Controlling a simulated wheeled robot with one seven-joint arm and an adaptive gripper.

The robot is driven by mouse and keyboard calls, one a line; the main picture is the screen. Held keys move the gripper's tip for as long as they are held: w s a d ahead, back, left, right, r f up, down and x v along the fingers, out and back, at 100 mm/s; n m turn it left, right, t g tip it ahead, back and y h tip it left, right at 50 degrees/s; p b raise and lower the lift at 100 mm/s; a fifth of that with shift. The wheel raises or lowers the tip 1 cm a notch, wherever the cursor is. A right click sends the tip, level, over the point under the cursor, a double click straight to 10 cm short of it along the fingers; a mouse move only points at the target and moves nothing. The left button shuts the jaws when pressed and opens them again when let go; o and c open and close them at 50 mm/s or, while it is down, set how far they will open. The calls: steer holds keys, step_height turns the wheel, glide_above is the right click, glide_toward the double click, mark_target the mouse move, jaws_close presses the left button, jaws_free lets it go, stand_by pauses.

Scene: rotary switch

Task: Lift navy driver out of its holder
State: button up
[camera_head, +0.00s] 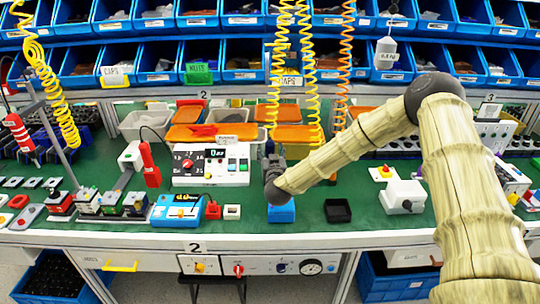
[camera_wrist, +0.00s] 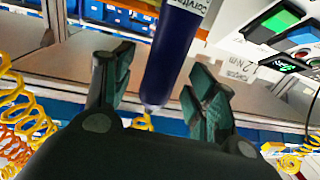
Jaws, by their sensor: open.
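The navy driver (camera_wrist: 176,52) shows in the wrist view as a dark blue cylinder with white lettering near the top edge. It lies between the two fingers of my gripper (camera_wrist: 161,62), with gaps on both sides, so the fingers are open and not closed on it. In the head view my gripper (camera_head: 268,150) is at the end of my arm, above the green bench and beside the white control box. The navy driver cannot be made out in the head view, and its holder is not clearly visible in either view.
A white control box (camera_head: 184,180) stands left of my gripper. A blue block (camera_head: 281,211) and a black tray (camera_head: 338,211) sit near the front edge. Yellow coiled cords (camera_head: 308,60) hang behind my gripper.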

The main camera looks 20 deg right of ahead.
steer(key=shift+w+d, duration=0.15)
steer(key=shift+w, duration=0.65)
jaws_close()
steer(key=shift+r, duration=0.1)
steer(key=shift+r+b, duration=0.9)
steer(key=shift+r, duration=4.05)
